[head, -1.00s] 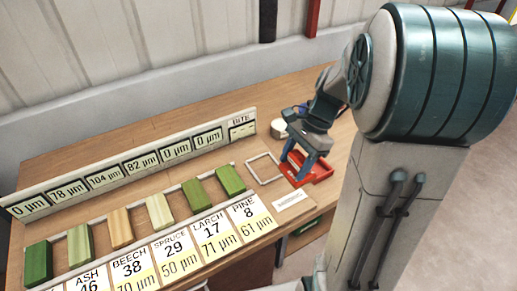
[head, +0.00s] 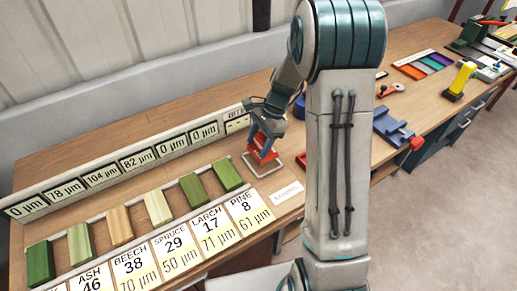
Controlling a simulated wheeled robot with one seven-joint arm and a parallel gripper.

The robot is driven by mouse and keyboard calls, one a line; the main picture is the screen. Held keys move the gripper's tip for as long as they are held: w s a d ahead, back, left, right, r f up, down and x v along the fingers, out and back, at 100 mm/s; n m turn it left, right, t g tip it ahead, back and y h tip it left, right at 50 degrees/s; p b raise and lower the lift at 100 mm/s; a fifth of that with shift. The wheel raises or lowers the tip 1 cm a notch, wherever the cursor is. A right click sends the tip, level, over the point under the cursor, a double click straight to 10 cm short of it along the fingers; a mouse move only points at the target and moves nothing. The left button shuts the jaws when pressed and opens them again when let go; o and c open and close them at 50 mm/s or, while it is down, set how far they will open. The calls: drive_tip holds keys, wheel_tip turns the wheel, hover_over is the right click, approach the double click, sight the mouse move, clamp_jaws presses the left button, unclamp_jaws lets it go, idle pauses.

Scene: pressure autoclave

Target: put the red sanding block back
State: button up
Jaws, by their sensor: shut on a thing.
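My gripper (head: 264,138) is shut on the red sanding block (head: 262,151), left of my arm column. The block is at the white square outline (head: 249,171) on the bench, right of the row of wood samples. I cannot tell whether the block touches the bench or hangs just above it. The gripper hides part of the block. A small white card (head: 286,193) lies just in front of the outline. A bit of red (head: 300,159) shows beside my arm, which hides the rest.
Green and tan wood samples (head: 158,207) stand left of the outline, behind number cards (head: 170,246). A display strip (head: 135,160) runs behind them. Right of my arm are a blue vise-like tool (head: 393,128), a colour strip (head: 423,65) and a yellow tool (head: 460,80).

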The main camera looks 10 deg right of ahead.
sight(259, 149)
drive_tip(key=shift+f+p, duration=0.4)
drive_tip(key=shift+f, duration=1.6)
drive_tip(key=shift+f, duration=0.1)
drive_tip(key=shift+f, duration=0.15)
drive_tip(key=o, duration=1.6)
drive_tip(key=shift+r, duration=0.2)
